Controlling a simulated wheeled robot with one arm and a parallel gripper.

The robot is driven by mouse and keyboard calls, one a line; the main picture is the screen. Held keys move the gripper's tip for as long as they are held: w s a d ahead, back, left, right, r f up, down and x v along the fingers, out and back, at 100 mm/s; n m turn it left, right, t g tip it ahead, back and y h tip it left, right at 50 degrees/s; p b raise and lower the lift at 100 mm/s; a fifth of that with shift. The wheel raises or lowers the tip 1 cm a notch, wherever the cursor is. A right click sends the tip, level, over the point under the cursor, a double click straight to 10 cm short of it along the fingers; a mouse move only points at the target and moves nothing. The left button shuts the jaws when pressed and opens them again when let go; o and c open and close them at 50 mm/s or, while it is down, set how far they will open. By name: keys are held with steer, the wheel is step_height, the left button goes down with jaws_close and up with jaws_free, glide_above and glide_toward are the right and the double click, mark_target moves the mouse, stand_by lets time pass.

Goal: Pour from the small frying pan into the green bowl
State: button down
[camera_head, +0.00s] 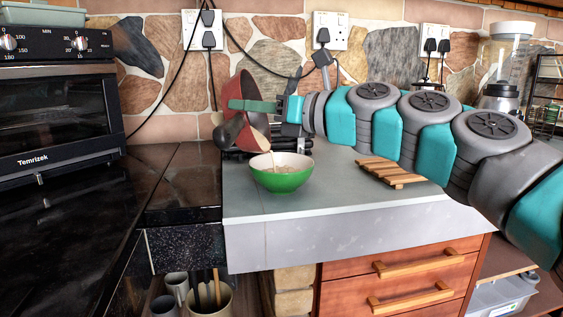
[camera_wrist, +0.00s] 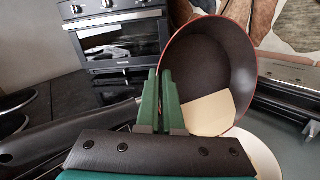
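The small frying pan (camera_head: 245,88) is red outside and dark inside. It is tipped steeply above the green bowl (camera_head: 283,182), with its lower rim over the bowl's left side. A thin pale stream runs from the pan down into the bowl, which holds some pale contents. In the wrist view the pan (camera_wrist: 205,65) still has cream-coloured contents (camera_wrist: 208,113) at its low side. My gripper (camera_head: 250,105) has green fingers, close together in the wrist view (camera_wrist: 165,100), shut on the pan's dark handle. The bowl's pale inside (camera_wrist: 258,153) is partly hidden there.
A slatted wooden trivet (camera_head: 390,172) lies on the grey counter (camera_head: 330,203), right of the bowl. A black oven (camera_head: 55,115) stands on the left. A dark appliance, partly hidden, is behind the bowl. A blender (camera_head: 505,70) stands at the far right.

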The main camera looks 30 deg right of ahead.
steer(key=shift+s+d+r+t+y+b, duration=0.1)
steer(key=shift+s+d+t+y+b, duration=0.1)
steer(key=shift+s+d+t+b, duration=0.25)
steer(key=shift+s+d+t+y+b, duration=0.15)
steer(key=shift+s+d+y+b, duration=0.1)
steer(key=shift+d+b, duration=0.3)
steer(key=shift+s+d+m+t+y+b, duration=0.35)
steer(key=shift+s+d+m+t+b, duration=0.3)
steer(key=shift+d+m+t+b, duration=0.35)
stand_by(1.1)
steer(key=shift+s+d+f+m+t+b, duration=0.15)
steer(key=shift+s+d+m+t+b, duration=0.35)
steer(key=shift+b, duration=1.35)
steer(key=shift+s+d+f+m+t+b, duration=0.2)
steer(key=shift+d+t+b, duration=0.5)
steer(key=shift+b, duration=1.1)
steer(key=w+a+n+g+p, duration=0.1)
steer(key=p, duration=0.2)
steer(key=a+n+g+p, duration=0.1)
steer(key=a+g+p, duration=0.1)
steer(key=p, duration=0.1)
steer(key=w+a+n+g+p, duration=0.1)
steer(key=p, duration=0.2)
steer(key=shift+w+a+r+h, duration=0.2)
steer(key=shift+w+r+h, duration=0.1)
steer(key=shift+r+h, duration=0.1)
steer(key=shift+g, duration=0.3)
